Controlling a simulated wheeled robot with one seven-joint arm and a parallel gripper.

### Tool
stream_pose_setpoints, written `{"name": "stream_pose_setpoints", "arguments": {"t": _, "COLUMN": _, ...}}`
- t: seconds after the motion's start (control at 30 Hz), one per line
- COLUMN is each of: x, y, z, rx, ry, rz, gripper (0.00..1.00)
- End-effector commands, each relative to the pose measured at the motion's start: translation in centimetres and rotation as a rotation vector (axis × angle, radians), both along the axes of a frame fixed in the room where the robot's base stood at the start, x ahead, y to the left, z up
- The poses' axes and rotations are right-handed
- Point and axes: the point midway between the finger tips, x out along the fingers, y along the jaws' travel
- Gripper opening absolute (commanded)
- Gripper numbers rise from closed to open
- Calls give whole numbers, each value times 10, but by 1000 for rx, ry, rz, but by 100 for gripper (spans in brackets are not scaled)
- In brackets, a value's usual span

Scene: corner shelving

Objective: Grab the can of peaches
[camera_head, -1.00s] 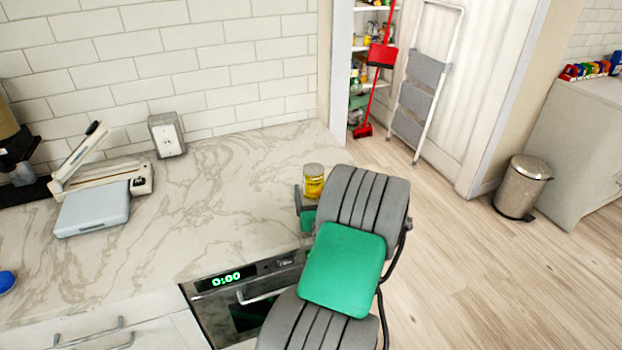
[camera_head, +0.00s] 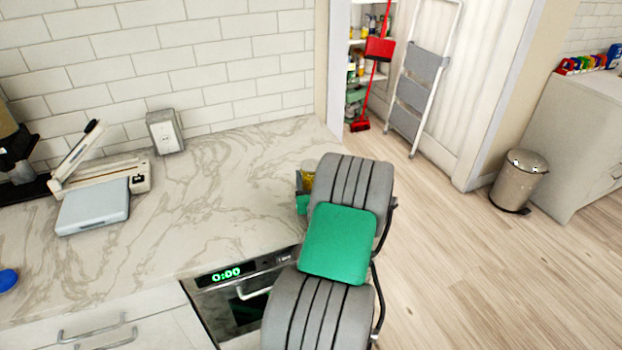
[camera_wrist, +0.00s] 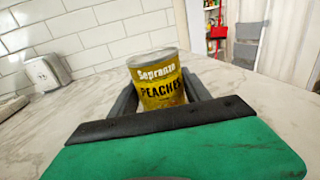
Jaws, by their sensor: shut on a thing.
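The can of peaches (camera_wrist: 157,82) has a yellow label reading "Sopranza PEACHES" and a grey metal top. In the wrist view it stands nearly upright between the two dark fingers of my gripper (camera_wrist: 160,97), which is shut on it. Its lower part is hidden behind the gripper's dark edge. In the head view only part of the can (camera_head: 308,175) shows, at the right end of the counter, mostly covered by my arm. I cannot tell whether its base touches the counter.
The marble counter (camera_head: 215,190) is clear in its middle. An oven (camera_head: 240,285) sits below the front edge. A trash bin (camera_head: 520,181) and stepladder (camera_head: 420,85) stand on the floor at right.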

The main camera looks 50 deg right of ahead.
Motion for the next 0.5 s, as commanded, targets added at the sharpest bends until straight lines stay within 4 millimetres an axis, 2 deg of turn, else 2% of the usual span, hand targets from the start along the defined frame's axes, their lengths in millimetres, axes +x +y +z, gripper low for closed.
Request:
{"name": "stream_pose_setpoints", "arguments": {"t": 0.03, "x": 0, "y": 0, "z": 0, "rx": 0, "ry": 0, "rz": 0, "gripper": 36}}
{"name": "stream_pose_setpoints", "arguments": {"t": 0.5, "x": 0, "y": 0, "z": 0, "rx": 0, "ry": 0, "rz": 0, "gripper": 0}}
